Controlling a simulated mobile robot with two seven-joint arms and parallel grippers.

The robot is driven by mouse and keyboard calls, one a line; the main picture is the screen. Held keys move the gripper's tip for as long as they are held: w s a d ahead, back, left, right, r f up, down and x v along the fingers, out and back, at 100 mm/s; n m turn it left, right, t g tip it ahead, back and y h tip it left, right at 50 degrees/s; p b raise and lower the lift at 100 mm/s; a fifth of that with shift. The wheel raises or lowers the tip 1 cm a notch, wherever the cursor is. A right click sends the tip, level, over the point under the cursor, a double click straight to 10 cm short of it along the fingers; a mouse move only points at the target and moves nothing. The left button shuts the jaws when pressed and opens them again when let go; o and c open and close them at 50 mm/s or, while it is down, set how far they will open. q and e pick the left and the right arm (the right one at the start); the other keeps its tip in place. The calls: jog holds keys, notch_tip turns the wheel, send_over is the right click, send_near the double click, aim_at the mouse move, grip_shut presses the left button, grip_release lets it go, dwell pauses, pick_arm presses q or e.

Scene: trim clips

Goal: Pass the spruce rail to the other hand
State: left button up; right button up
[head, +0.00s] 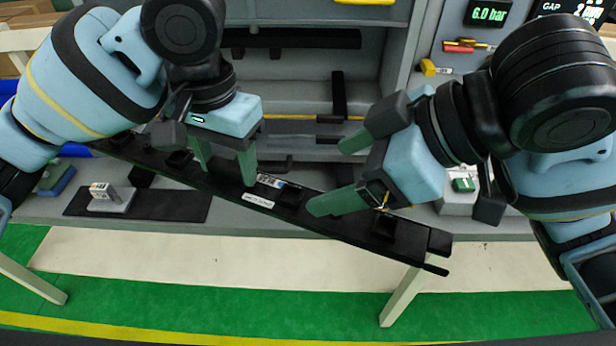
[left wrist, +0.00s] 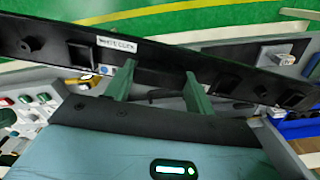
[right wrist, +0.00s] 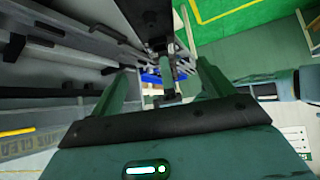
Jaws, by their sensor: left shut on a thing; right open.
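The spruce rail is a long dark bar (head: 330,221) with a white label and small blocks along it, slanting down from upper left to lower right in the head view. My left gripper (head: 222,178) is shut on it near its middle; the left wrist view shows the rail (left wrist: 45,38) crossing between its green fingers (left wrist: 160,82). My right gripper (head: 328,177) is open near the rail's right half. Its lower finger overlaps the rail in the head view; contact is unclear. In the right wrist view the rail (right wrist: 152,18) runs ahead, between the open fingers (right wrist: 163,78).
A grey workbench (head: 300,222) with shelving lies behind the rail. A dark mat (head: 160,205) on it carries a small grey block (head: 108,196). Yellow and red tools (head: 465,45) hang at the right, below a gauge display (head: 488,13). Green floor is in front.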

aim_at(282, 193)
jog(key=x, duration=1)
jog(key=shift+s, duration=0.1)
jog(key=c, duration=1.1)
pick_arm(q)
jog(key=o, duration=1.3)
pick_arm(e)
jog(key=shift+r, duration=0.1)
jog(key=shift+c, duration=0.9)
pick_arm(q)
jog(key=shift+r, duration=0.15)
